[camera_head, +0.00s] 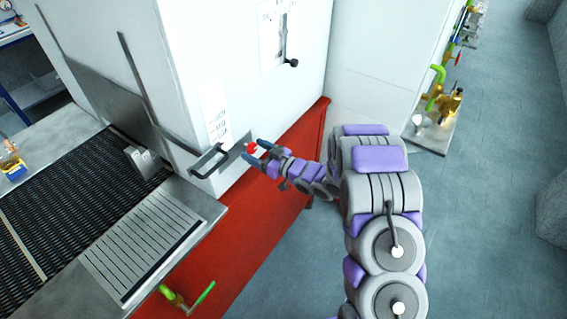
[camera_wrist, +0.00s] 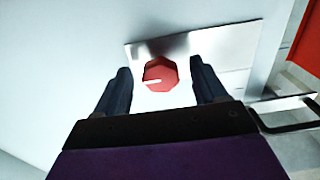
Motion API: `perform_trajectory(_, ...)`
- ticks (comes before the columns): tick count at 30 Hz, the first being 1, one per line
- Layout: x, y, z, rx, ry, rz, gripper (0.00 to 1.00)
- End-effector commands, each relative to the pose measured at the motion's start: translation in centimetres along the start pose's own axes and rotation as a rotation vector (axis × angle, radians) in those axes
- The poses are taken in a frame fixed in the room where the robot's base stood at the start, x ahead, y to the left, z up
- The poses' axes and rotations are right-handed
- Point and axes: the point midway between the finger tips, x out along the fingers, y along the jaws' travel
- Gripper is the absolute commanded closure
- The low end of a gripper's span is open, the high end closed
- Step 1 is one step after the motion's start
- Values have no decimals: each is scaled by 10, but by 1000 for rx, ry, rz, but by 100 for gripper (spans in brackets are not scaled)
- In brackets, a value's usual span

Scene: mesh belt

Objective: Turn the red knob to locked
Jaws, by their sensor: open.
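The red knob (camera_wrist: 161,74) sits on a metal plate (camera_wrist: 238,45) on the white machine panel. A white pointer line on it lies nearly level in the wrist view. In the head view the knob (camera_head: 251,148) is a small red spot between my fingertips. My gripper (camera_wrist: 161,82) is open, with one dark finger on each side of the knob and a gap on both sides. In the head view my gripper (camera_head: 256,151) reaches in from the right. I cannot tell how deep the fingertips are relative to the knob.
A metal handle (camera_head: 208,161) sticks out just left of the knob; it also shows in the wrist view (camera_wrist: 290,126). A black lever (camera_head: 291,62) is higher on the panel. A mesh belt (camera_head: 75,200) lies left. A red base (camera_head: 245,240) runs below. The floor at right is clear.

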Motion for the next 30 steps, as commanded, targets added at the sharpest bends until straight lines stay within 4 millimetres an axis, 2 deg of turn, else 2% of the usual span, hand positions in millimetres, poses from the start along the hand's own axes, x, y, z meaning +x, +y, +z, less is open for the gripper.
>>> perform_trajectory(6,-45,2,0,1,-2,5,29)
perform_trajectory(18,-118,2,1,0,0,3,29)
perform_trajectory(24,-141,2,2,1,-3,2,29)
perform_trajectory(30,-150,1,2,1,-1,2,29)
